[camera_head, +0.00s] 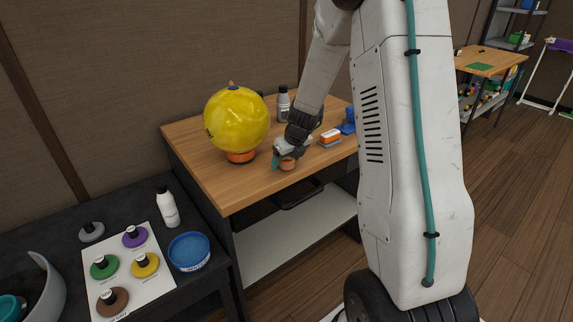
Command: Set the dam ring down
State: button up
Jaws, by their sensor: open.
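My gripper (283,160) is low over the wooden table, near its front edge, with teal fingertips pointing down. Its jaws are open. A small orange ring-like piece (288,165) sits on the table right at the fingertips, partly hidden by them; this looks like the dam ring. I cannot tell whether a finger still touches it. A large yellow ball (236,118) rests upright on another orange ring (240,157) to the left of my gripper.
A grey bottle (283,104), an orange-and-white block (330,137) and a blue item (348,128) stand behind and right of my gripper. A dark side table holds a white bottle (167,207), a blue bowl (189,250) and a white board (155,284) with coloured discs.

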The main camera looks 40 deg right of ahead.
jog(key=c, duration=1.1)
jog(key=shift+r, duration=0.1)
jog(key=shift+c, duration=0.2)
